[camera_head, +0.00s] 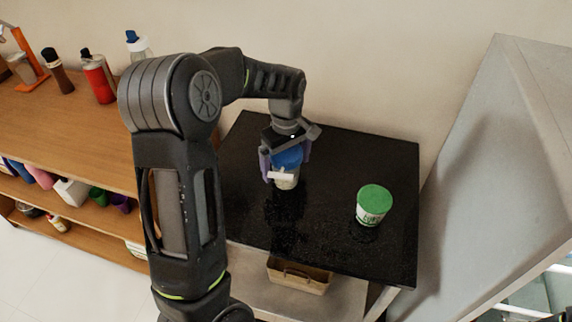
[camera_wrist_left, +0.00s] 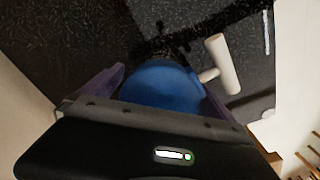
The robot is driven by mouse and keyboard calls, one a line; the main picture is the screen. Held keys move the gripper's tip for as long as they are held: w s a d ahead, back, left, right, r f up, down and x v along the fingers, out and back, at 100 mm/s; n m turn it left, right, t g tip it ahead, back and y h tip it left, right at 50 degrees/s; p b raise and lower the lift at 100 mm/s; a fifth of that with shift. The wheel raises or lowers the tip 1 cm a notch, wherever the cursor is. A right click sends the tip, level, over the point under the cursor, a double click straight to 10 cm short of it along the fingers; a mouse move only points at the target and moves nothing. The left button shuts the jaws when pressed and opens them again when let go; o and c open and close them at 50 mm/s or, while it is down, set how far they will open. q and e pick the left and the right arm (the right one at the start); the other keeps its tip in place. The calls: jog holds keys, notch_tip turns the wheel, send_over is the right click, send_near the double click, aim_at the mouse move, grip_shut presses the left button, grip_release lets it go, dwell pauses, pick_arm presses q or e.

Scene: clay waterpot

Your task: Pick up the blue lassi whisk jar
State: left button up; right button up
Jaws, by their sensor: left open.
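The blue lassi whisk jar (camera_head: 288,159) stands on the black tabletop, with a blue top, a paler lower part and a white T-shaped handle at its side. In the left wrist view its rounded blue top (camera_wrist_left: 160,88) lies between the purple fingers, and the white handle sticks out to the upper right. My left gripper (camera_head: 285,157) reaches down over the jar, open, with one finger on each side. I cannot tell whether the fingers touch it. The gripper hides part of the jar's top. My right gripper is not in view.
A green-lidded tub (camera_head: 372,205) stands on the black table (camera_head: 330,245), right of the jar. A wooden shelf (camera_head: 85,125) with several bottles is at the left. A grey panel (camera_head: 490,170) rises at the right. A brown bin (camera_head: 300,277) sits below the tabletop.

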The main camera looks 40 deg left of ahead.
pick_arm(q)
jog(key=c, duration=1.9)
jog(key=shift+o, duration=0.2)
jog(key=shift+r, duration=0.1)
notch_tip(320, 180, up, 10)
jog(key=shift+b, duration=0.3)
